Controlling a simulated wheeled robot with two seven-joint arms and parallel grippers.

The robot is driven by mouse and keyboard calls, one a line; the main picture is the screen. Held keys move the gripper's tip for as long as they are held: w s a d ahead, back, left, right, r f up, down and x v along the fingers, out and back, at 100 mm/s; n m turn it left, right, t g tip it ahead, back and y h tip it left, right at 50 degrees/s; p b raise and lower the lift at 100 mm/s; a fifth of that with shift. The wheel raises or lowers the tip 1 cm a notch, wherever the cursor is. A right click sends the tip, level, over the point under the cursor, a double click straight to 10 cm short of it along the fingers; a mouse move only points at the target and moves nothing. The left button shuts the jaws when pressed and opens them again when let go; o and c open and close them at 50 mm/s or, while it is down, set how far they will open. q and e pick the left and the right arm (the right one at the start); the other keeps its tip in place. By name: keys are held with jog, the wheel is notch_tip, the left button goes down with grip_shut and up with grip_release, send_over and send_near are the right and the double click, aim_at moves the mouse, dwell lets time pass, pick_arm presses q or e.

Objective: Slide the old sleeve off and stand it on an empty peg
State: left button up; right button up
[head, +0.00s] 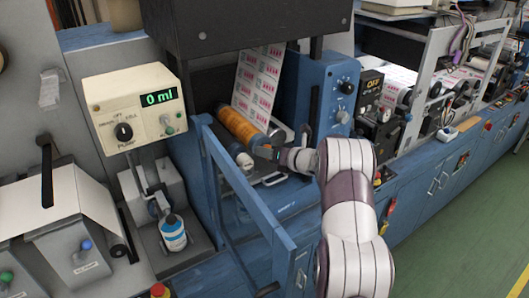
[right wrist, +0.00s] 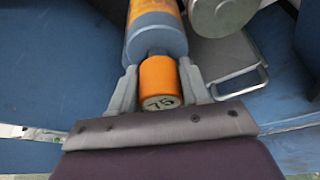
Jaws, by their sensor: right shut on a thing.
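The orange sleeve (head: 238,127) lies in the blue machine bay, beside the printed web, with a grey-blue band toward its near end. In the right wrist view, the grey-blue section (right wrist: 156,38) has a narrower orange end (right wrist: 158,76) with a grey face marked 75. My right gripper (head: 271,153) is at this near end. In the right wrist view, its two fingers (right wrist: 159,88) are shut on the orange end, one on each side. I cannot make out an empty peg. My left gripper is not in view.
A blue-framed clear guard (head: 240,200) stands just left of my right arm. A pale roller (head: 245,160) sits below the sleeve. A cream pump box (head: 133,106) reading 0 ml and a bottle (head: 173,233) are at left. The green floor (head: 470,215) is clear at right.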

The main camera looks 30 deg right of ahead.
jog(key=s+b, duration=0.4)
jog(key=s, duration=0.6)
jog(key=shift+s+d, duration=0.4)
jog(key=o, duration=1.7)
jog(key=shift+c, duration=0.2)
jog(key=v, duration=0.9)
